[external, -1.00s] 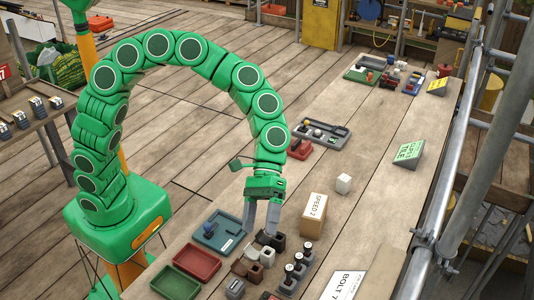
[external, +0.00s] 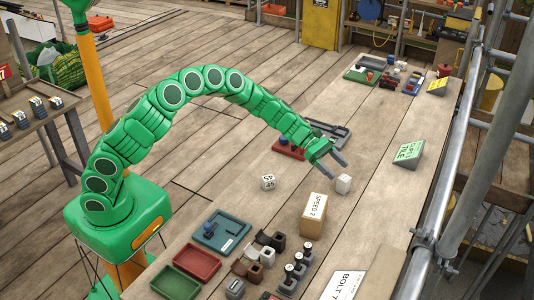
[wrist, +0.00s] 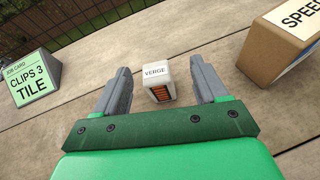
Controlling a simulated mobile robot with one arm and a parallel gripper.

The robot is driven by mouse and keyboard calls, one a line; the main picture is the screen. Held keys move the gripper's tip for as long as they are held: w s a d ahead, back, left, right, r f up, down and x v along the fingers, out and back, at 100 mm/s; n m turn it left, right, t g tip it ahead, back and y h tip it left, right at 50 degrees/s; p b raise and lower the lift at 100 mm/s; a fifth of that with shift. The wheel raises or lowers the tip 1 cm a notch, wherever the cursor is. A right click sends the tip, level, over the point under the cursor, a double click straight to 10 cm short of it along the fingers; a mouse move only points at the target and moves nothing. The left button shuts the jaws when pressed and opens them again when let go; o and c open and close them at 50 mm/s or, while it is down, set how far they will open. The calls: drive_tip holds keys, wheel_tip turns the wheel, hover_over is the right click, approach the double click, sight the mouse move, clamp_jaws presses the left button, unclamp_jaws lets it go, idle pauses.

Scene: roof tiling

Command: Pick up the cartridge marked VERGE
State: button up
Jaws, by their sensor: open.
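The cartridge marked VERGE (wrist: 154,72) is a small white block with orange-brown slats on its near face. In the wrist view it stands upright on the boards, centred between the fingers, towards their far ends. My gripper (external: 341,164) is open and empty, just above and behind the cartridge in that view. Both fingers show in the wrist view (wrist: 160,66), with a gap on each side of the cartridge. I see no contact.
The SPEED 2 box (external: 314,215) stands close by; the wrist view shows it at right (wrist: 285,40). A green CLIPS 3 TILE card (external: 408,153) is on the other side. A white block marked 45 (external: 268,182) stands apart. Trays (external: 197,262) and stamps (external: 298,270) fill the near end.

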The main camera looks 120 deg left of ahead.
sight(348, 188)
drive_tip(key=shift+n, duration=0.4)
drive_tip(key=f, duration=0.1)
drive_tip(key=s+f, duration=0.1)
drive_tip(key=a+f, duration=0.1)
drive_tip(key=f, duration=0.1)
drive_tip(key=shift+s, duration=0.2)
drive_tip(key=shift+w+f, duration=0.1)
drive_tip(key=shift+f, duration=0.2)
drive_tip(key=shift+a+r+x, duration=0.1)
drive_tip(key=shift+r+x, duration=0.05)
drive_tip(key=shift+x, duration=1.7)
drive_tip(key=shift+a+r+x, duration=0.1)
drive_tip(key=shift+r+x, duration=0.05)
drive_tip(key=shift+x, duration=1.75)
drive_tip(key=shift+w, duration=0.15)
drive_tip(key=c, duration=1.1)
